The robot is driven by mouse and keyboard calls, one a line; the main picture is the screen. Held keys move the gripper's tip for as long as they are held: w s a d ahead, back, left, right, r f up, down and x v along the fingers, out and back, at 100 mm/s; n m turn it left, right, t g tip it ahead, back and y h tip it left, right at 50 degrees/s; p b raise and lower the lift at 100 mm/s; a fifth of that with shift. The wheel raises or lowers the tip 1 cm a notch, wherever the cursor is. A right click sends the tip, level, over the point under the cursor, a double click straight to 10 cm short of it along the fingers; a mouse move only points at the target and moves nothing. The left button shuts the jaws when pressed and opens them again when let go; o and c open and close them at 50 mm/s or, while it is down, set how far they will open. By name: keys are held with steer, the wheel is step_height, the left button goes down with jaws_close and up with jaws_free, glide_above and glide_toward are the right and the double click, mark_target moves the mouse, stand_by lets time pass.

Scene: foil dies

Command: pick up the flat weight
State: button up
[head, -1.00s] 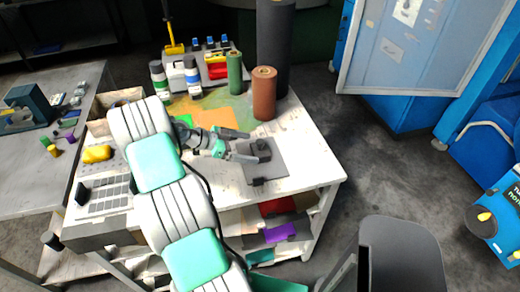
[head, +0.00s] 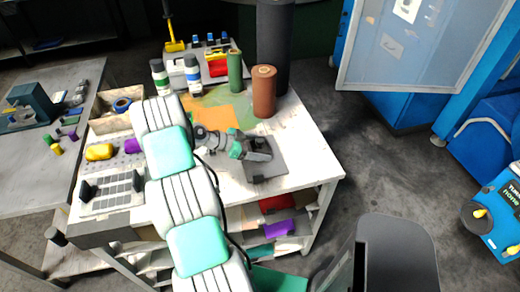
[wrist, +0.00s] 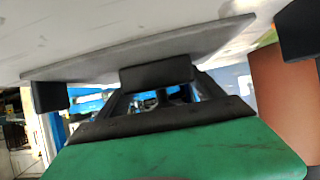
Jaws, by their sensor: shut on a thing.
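The flat weight appears to be the dark grey block on the grey plate (head: 267,172), on the right part of the worktable. My gripper (head: 260,149) reaches it from the left, low over the plate, and is shut on it. The fingers hide most of the block in the head view. In the wrist view a dark block (wrist: 155,72) shows in the middle, close to the plate (wrist: 90,62). The dark fingers stand at the left and right sides of that view. I cannot tell a gap under the block.
A brown roll (head: 264,92) and a green roll (head: 235,72) stand behind my gripper. A tall dark cylinder (head: 275,45) stands at the back. A small dark block (head: 258,179) sits at the plate's front edge. The table's right side is clear.

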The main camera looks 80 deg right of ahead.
steer(key=c, duration=1.4)
steer(key=shift+r, duration=0.15)
steer(key=shift+r, duration=0.1)
